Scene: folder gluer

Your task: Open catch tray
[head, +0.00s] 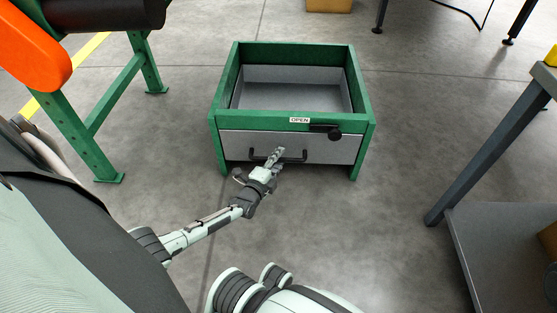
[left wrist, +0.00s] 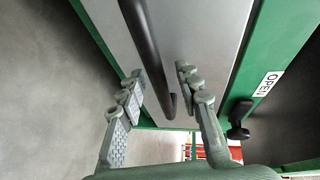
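The catch tray (head: 234,146) is a grey drawer in a green frame (head: 217,112) on the floor, and it looks pushed in. Its black bar handle (head: 296,159) is on the front; the handle also crosses the left wrist view (left wrist: 148,48). A black latch with a knob (head: 334,134) sits above the handle at the right, beside the "OPEN" label (head: 300,120). My left gripper (head: 277,153) is at the tray front by the handle. In the left wrist view its fingers (left wrist: 160,88) are spread, with the handle bar between them and no clear contact. My right gripper is out of view.
A green machine stand (head: 118,92) with an orange part (head: 30,46) is at the left. A grey table (head: 488,142) with a low shelf (head: 505,245) stands at the right. The floor in front of the tray is clear apart from my own body.

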